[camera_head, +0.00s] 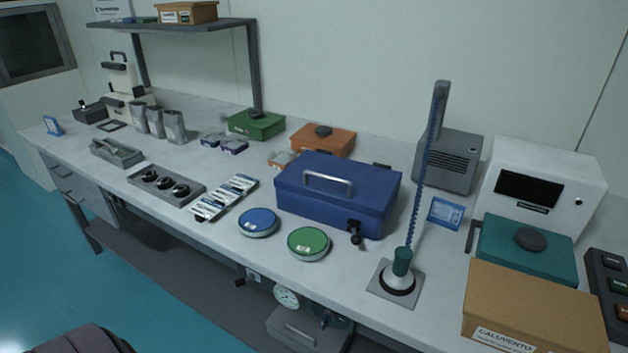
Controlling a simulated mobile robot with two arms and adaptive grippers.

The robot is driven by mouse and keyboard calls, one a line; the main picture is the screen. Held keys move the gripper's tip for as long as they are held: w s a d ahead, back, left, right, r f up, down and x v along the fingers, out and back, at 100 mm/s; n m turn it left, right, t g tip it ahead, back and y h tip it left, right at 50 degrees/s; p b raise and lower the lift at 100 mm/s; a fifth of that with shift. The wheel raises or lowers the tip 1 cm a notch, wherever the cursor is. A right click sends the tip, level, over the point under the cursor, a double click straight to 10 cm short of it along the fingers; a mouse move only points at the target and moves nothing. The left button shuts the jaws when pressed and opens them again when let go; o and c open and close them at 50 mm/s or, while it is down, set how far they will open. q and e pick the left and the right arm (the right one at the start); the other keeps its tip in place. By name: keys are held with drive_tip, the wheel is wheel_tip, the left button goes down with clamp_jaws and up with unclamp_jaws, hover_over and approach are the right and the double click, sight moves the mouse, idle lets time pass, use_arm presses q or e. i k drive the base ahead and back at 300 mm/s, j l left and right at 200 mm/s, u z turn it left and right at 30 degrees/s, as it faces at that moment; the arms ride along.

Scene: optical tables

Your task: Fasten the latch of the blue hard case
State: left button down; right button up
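The blue hard case (325,203) stands on the long white table, near the middle of the view. Its lid looks shut, and a metal handle (328,183) lies across the top. A small black latch (354,228) is on the front face near its right end, with a part of it hanging low by the tabletop. The latch is too small here to tell its exact position. Neither of my grippers is in view.
Blue (258,222) and green (308,242) round containers stand before the case. A flexible-arm device on a square base (381,290) stands at its right. A cardboard box (535,305) fills the right front. Shelf (190,32) overhangs the back left.

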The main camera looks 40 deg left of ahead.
sight(356, 239)
drive_tip(key=u, duration=1)
drive_tip(key=i+l+u, duration=0.1)
drive_tip(key=l+u, duration=0.25)
